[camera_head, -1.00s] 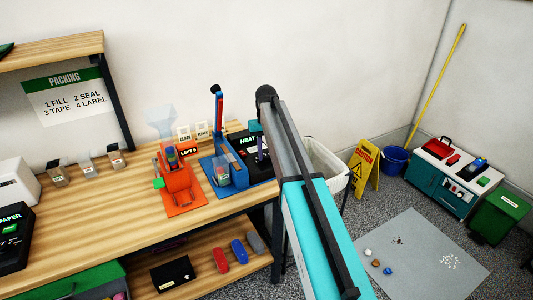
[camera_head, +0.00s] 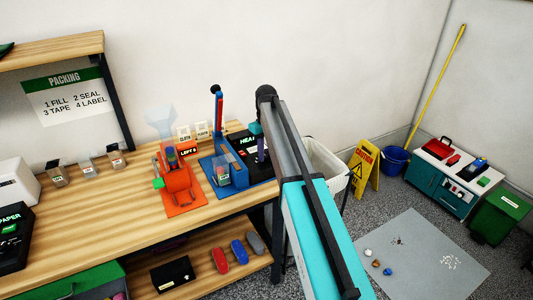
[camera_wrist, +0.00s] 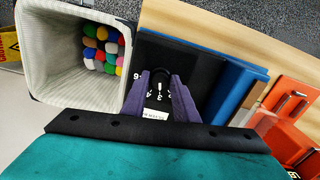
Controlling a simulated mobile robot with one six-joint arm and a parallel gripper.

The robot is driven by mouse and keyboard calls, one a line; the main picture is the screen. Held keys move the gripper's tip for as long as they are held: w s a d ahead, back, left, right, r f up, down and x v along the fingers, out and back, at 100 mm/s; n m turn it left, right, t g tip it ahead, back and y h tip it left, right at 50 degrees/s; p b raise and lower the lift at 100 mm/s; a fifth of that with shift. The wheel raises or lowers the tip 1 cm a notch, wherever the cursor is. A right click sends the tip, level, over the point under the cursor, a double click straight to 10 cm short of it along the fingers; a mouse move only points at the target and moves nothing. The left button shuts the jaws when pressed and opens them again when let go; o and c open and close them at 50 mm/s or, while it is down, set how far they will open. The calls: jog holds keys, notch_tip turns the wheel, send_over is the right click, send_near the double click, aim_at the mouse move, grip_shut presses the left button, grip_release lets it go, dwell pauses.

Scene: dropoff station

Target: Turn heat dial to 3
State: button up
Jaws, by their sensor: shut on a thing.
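The black heat box (camera_head: 240,143), with part of the word HEAT showing, stands at the right end of the workbench, partly hidden by my arm. In the wrist view its dark top (camera_wrist: 180,55) carries white scale figures around the dial. My gripper's purple fingers (camera_wrist: 160,82) reach down on both sides of the dark dial and are shut on it. In the head view my gripper (camera_head: 261,150) is small and mostly behind my arm.
A blue sealer (camera_head: 236,168) and an orange device (camera_head: 178,188) stand left of the heat box. A lined bin (camera_wrist: 75,75) with several coloured pieces stands beside the bench end. A yellow caution sign (camera_head: 363,170) stands on the floor.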

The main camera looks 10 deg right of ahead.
aim_at(266, 156)
jog(key=o, duration=1.1)
jog(key=shift+c, duration=0.2)
jog(key=shift+r, duration=0.1)
notch_tip(266, 156, up, 14)
jog(key=b, duration=0.3)
jog(key=shift+f, duration=0.2)
